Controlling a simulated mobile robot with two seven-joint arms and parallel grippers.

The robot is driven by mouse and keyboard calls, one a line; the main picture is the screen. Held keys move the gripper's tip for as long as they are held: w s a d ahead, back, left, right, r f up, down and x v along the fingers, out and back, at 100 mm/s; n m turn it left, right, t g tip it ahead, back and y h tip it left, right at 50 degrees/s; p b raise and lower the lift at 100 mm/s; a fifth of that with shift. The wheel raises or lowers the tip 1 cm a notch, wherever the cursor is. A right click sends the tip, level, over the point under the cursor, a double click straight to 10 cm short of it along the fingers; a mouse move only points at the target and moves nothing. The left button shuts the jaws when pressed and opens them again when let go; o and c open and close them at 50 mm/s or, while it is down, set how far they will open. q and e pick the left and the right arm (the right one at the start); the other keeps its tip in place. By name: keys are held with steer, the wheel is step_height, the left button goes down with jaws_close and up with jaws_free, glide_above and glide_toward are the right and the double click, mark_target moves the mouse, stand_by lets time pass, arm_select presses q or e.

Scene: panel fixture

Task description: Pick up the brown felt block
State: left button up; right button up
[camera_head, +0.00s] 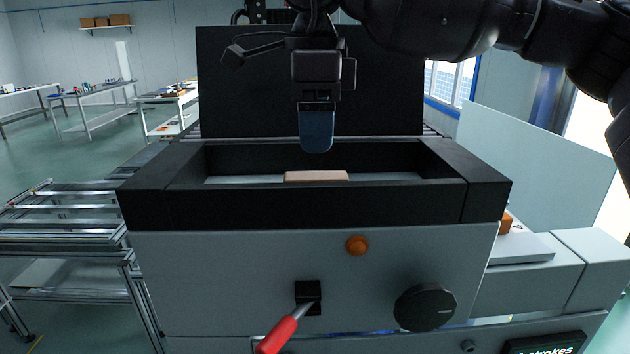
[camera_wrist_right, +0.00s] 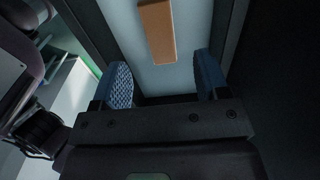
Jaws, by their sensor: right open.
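The brown felt block (camera_head: 316,177) lies in the recess of the black-framed fixture in the head view, with its lower part hidden by the front wall. In the right wrist view the block (camera_wrist_right: 158,32) is a long tan-orange bar on a pale surface. My right gripper (camera_head: 316,146) hangs above the recess, a little above and behind the block in the head view. In the right wrist view its two blue fingers (camera_wrist_right: 163,80) are apart with nothing between them, and the block lies beyond the fingertips. My left gripper is not in view.
The black frame (camera_head: 300,207) walls the recess on all sides, and a tall black panel (camera_head: 240,90) stands behind it. The grey front carries an orange button (camera_head: 357,245), a red-handled lever (camera_head: 279,334) and a black knob (camera_head: 425,307). Metal rails (camera_head: 65,215) lie at left.

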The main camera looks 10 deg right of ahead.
mark_target(316, 175)
steer(key=shift+w+f, duration=0.1)
steer(key=shift+f, duration=1.3)
step_height(316, 175, down, 3)
steer(key=shift+d+f+p, duration=0.15)
steer(key=shift+p, duration=0.3)
steer(key=shift+f, duration=0.65)
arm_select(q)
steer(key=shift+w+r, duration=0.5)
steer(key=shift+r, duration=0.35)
arm_select(e)
steer(key=shift+c, duration=0.3)
steer(key=c, duration=0.9)
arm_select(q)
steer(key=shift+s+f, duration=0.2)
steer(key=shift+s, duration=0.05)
arm_select(e)
steer(key=shift+c, duration=0.2)
